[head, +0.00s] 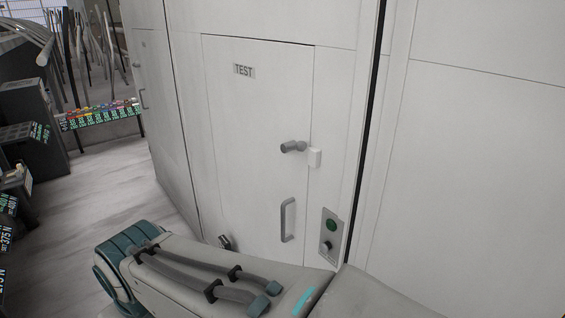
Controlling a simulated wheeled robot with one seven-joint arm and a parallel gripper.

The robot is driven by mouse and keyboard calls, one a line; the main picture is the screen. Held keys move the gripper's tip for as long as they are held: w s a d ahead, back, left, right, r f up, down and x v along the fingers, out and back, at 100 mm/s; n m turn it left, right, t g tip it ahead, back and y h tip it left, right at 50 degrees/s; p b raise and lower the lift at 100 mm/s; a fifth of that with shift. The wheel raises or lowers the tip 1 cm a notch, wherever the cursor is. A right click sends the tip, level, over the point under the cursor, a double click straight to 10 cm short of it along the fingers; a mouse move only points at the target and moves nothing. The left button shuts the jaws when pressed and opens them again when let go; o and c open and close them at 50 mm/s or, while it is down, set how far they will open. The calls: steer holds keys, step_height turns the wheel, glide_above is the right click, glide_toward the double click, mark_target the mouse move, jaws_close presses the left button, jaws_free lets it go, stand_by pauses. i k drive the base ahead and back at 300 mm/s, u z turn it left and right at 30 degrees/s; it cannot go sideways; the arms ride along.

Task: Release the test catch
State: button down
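A white door panel (250,115) carries a label reading TEST (244,70). A grey catch (291,147) with a rounded lever sits near the panel's right edge. Its rounded end points right, close to a small white block (315,158) beside the panel's edge seam. I cannot tell whether they touch. A grey vertical pull handle (287,220) is below the catch. The panel looks closed. My arm crosses the bottom of the head view, below the handle. My gripper cannot be made out.
A plate with a green button (331,225) and a dark knob (327,246) is right of the handle. A small dark fitting (225,241) shows just above my arm; what it is, I cannot tell. Shelving with labelled items (100,112) stands left. Pale floor (95,185) lies between.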

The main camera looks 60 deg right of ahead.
mark_target(292, 145)
steer(key=u, duration=0.05)
steer(key=k, duration=0.45)
steer(key=z, duration=0.8)
steer(key=i, duration=0.5)
steer(key=u, duration=0.05)
